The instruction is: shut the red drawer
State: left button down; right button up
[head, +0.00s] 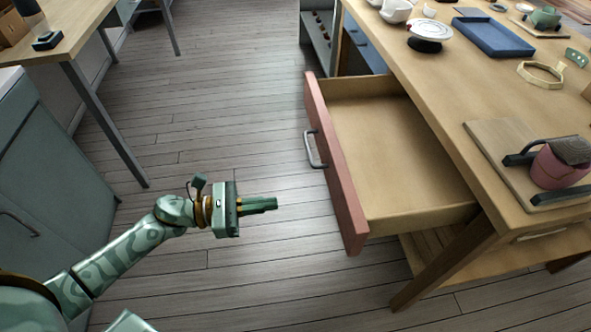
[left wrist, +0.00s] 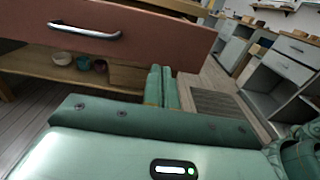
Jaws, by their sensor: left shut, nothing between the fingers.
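The red drawer (head: 335,168) is pulled out from the wooden workbench (head: 412,62), and its inside looks empty. A grey bar handle (head: 314,150) is on its front. My left gripper (head: 276,204) is shut and empty, in front of the drawer's red face and apart from it in the head view. In the left wrist view, the red drawer front (left wrist: 130,38) and its handle (left wrist: 85,31) are above and beyond the shut fingers (left wrist: 162,88). My right gripper is not in view.
On the bench are a blue tray (head: 492,37), a white dish on a black stand (head: 430,35) and a pink pot (head: 558,165) in a holder on a board. Another table (head: 62,32) stands at the left. The plank floor (head: 225,110) between is clear.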

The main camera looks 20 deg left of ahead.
aim_at(337, 195)
pick_arm(q)
jog(key=b+x, duration=0.1)
jog(key=x, duration=1.1)
jog(key=shift+w+d, duration=0.15)
jog(key=shift+d, duration=0.05)
